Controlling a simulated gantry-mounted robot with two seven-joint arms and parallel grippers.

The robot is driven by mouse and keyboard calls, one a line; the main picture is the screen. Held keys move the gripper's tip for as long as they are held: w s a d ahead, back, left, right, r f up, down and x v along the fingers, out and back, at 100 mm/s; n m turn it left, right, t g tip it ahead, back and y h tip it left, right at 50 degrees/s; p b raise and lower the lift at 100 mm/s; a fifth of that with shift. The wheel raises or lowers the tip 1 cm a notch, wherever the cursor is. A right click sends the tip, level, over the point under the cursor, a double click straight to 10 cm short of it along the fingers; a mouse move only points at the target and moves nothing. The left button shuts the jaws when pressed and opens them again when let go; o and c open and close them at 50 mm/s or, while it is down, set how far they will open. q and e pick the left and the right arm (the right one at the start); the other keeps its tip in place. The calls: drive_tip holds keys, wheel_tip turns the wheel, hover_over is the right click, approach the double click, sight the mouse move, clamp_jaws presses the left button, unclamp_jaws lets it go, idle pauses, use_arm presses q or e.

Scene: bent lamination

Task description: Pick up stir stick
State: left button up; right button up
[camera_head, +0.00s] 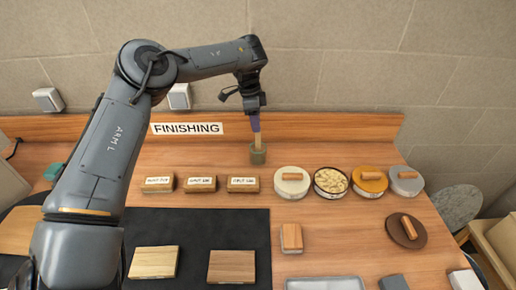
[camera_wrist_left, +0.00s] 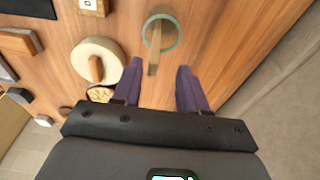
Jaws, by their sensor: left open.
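The stir stick (camera_head: 258,141) is a thin pale wooden strip standing in a small greenish cup (camera_head: 257,155) at the back of the bench. In the left wrist view the stick (camera_wrist_left: 154,58) leans out of the round cup (camera_wrist_left: 173,44), its free end near the gap between my fingers. My left gripper (camera_head: 255,128) points down right above the stick, its purple fingers apart and empty; the fingers also show in the left wrist view (camera_wrist_left: 158,68). I cannot tell whether the stick's tip is between the fingers or just below them. My right gripper is not in view.
Several labelled wooden blocks (camera_head: 200,184) stand left of the cup. Round tubs, one a white-lidded tub (camera_head: 292,181), stand to its right. A dark mat (camera_head: 200,228) with wooden boards lies in front.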

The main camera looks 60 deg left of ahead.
sight(259, 136)
use_arm(q)
drive_tip(key=shift+w+d+f+b, duration=0.1)
drive_tip(key=shift+d+f+b, duration=0.1)
drive_tip(key=shift+f, duration=0.9)
drive_tip(key=shift+w+d+f+b, duration=0.15)
drive_tip(key=shift+d+f, duration=0.1)
drive_tip(key=shift+f, duration=0.8)
drive_tip(key=shift+d+f+b, duration=0.15)
drive_tip(key=shift+d+f, duration=0.05)
drive_tip(key=shift+f, duration=0.9)
clamp_jaws()
